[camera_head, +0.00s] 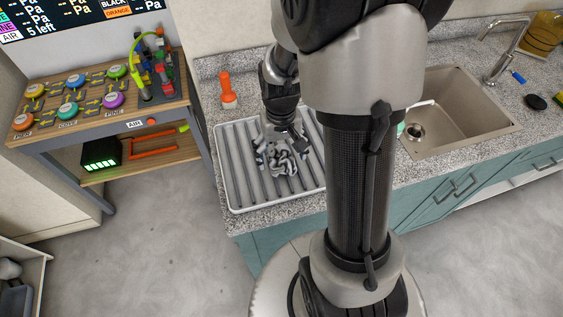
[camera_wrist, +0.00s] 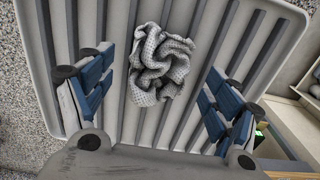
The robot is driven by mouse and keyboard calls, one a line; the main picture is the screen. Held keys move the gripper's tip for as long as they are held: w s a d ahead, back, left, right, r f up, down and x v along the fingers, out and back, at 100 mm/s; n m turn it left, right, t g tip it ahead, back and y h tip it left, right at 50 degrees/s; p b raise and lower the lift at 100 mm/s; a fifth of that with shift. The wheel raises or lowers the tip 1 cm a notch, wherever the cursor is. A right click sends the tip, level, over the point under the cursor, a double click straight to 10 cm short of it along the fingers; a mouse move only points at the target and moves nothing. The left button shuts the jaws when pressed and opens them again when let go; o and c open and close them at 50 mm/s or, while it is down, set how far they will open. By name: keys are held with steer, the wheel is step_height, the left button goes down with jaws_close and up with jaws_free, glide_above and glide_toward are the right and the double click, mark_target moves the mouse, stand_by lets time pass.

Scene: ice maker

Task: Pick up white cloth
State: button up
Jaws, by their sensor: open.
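The white cloth (camera_wrist: 160,64) lies crumpled on a ribbed grey drying tray (camera_wrist: 258,70). In the head view the cloth (camera_head: 284,160) shows near the middle of the tray (camera_head: 234,182), partly covered by my gripper and arm. My gripper (camera_wrist: 160,95) is open and empty above the tray. Its blue-padded fingers stand apart on the left and right of the cloth in the wrist view, and the cloth lies between and a little beyond them. I see no contact with the cloth.
The tray sits on a speckled counter (camera_head: 260,217). An orange-topped bottle (camera_head: 227,90) stands behind it. A sink (camera_head: 460,112) with a faucet (camera_head: 507,50) is to the right. A wooden bench (camera_head: 38,127) with colored discs stands left. My arm hides the tray's right side.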

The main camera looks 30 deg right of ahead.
mark_target(281, 156)
steer(key=shift+w+f, duration=0.1)
steer(key=shift+f, duration=0.7)
steer(key=shift+r, duration=0.1)
steer(key=c, duration=0.8)
steer(key=shift+c, duration=0.2)
steer(key=shift+r, duration=0.1)
step_height(281, 156, up, 20)
steer(key=p, duration=0.6)
steer(key=shift+p, duration=0.3)
